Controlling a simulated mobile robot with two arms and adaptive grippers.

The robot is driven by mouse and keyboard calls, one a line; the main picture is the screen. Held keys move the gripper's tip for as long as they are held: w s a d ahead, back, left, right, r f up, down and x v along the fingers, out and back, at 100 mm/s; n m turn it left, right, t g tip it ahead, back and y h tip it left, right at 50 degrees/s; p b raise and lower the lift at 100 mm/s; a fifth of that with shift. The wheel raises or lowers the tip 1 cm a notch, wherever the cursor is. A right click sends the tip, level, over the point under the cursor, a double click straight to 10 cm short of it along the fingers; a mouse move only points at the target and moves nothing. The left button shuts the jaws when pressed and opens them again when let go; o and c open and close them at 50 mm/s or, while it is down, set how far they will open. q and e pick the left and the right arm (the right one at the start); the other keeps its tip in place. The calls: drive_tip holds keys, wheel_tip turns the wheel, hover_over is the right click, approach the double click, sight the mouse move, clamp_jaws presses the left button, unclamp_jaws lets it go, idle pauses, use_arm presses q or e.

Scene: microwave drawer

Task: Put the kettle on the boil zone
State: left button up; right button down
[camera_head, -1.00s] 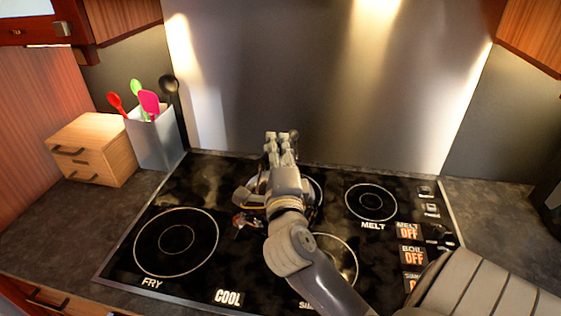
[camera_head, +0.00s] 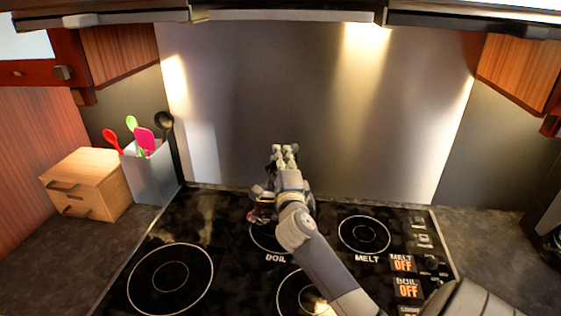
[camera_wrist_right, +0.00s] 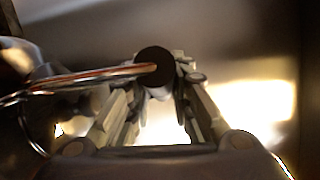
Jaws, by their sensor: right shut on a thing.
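The kettle (camera_head: 262,212) is mostly hidden behind my right gripper (camera_head: 284,153) in the head view. Only a shiny, brownish part shows to the left of the gripper. It overlaps the back of the boil zone (camera_head: 262,245), a ringed burner at the back middle of the hob; I cannot tell whether it touches the glass. In the right wrist view, my right gripper is shut on the kettle's handle, whose round dark end (camera_wrist_right: 155,66) sits between the fingers. Shiny kettle parts (camera_wrist_right: 25,70) show at left. My left gripper is not in view.
The melt zone (camera_head: 364,235) is right of the boil zone, the fry zone (camera_head: 170,275) at front left. A utensil holder (camera_head: 152,178) and a small wooden drawer box (camera_head: 90,185) stand left of the hob. A metal backsplash (camera_head: 310,110) rises close behind.

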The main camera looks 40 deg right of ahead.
drive_tip(key=shift+d+f, duration=0.1)
drive_tip(key=shift+f, duration=1.45)
drive_tip(key=c, duration=1.6)
unclamp_jaws()
drive_tip(key=shift+f, duration=0.3)
drive_tip(key=shift+o, duration=0.8)
drive_tip(key=shift+s+r, duration=0.1)
drive_tip(key=b+v, duration=0.2)
drive_tip(key=v, duration=1)
drive_tip(key=shift+b, duration=0.4)
